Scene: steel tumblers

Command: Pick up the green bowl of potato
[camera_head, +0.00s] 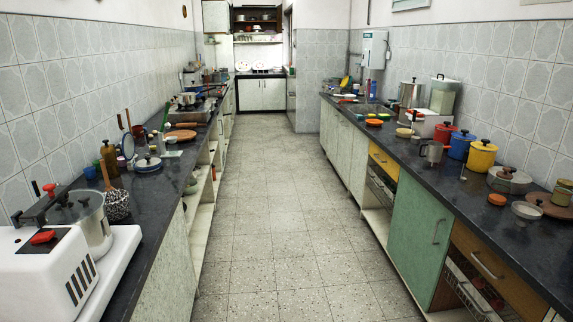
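I cannot pick out a green bowl of potato in the head view. A thin green object (166,112) stands on the left counter, but it does not look like a bowl. Small round dishes stand on the right counter, among them an orange bowl (374,122) and a pale metal bowl (527,210). Their contents are too small to tell. Neither of my grippers is in view.
A clear tiled floor aisle (262,215) runs between the left counter (150,195) and right counter (455,190). Red, blue and yellow canisters (482,157) line the right wall. A white appliance (50,280) stands at the near left. Cabinets (262,94) close the far end.

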